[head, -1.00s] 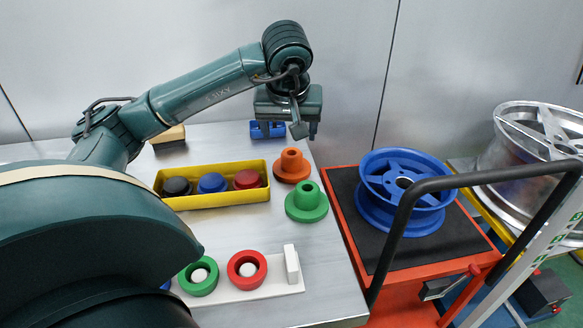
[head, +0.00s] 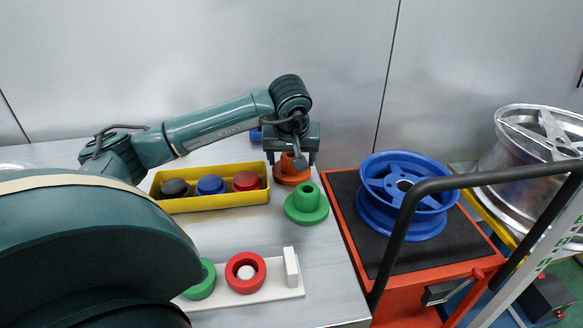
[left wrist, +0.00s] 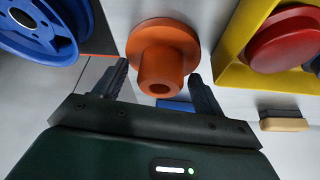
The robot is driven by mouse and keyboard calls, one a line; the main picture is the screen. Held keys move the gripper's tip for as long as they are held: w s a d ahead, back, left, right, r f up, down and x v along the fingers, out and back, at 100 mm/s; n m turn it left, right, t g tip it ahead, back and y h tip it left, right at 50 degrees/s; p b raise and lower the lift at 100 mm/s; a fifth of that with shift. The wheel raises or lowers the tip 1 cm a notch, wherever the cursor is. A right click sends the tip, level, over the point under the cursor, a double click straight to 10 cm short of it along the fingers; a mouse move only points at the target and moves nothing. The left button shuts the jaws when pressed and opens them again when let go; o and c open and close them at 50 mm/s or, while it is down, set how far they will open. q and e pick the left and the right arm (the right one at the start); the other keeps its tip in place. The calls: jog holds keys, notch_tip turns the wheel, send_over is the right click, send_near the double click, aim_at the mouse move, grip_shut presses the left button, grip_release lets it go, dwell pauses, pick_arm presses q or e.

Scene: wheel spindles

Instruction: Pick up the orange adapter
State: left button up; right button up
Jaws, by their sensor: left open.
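The orange adapter (head: 291,171) stands on the grey table, with a wide round flange and a narrower hollow neck. In the head view my left gripper (head: 292,165) is over it and hides part of it. In the left wrist view the adapter (left wrist: 161,62) shows between the two finger tips, its neck towards the gripper. The gripper (left wrist: 158,80) is open, one finger on each side of the neck, and nothing is held. I cannot tell whether a finger touches the adapter. My right gripper is not in view.
A green adapter (head: 307,204) stands just in front. A yellow tray (head: 214,204) with black, blue and red round parts is to the left. A white holder (head: 291,266) carries red and green rings. A blue wheel (head: 405,190) lies on a red cart at right.

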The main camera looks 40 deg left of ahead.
pick_arm(q)
jog(key=shift+c, duration=0.2)
jog(key=c, duration=1.1)
jog(key=shift+r, duration=0.15)
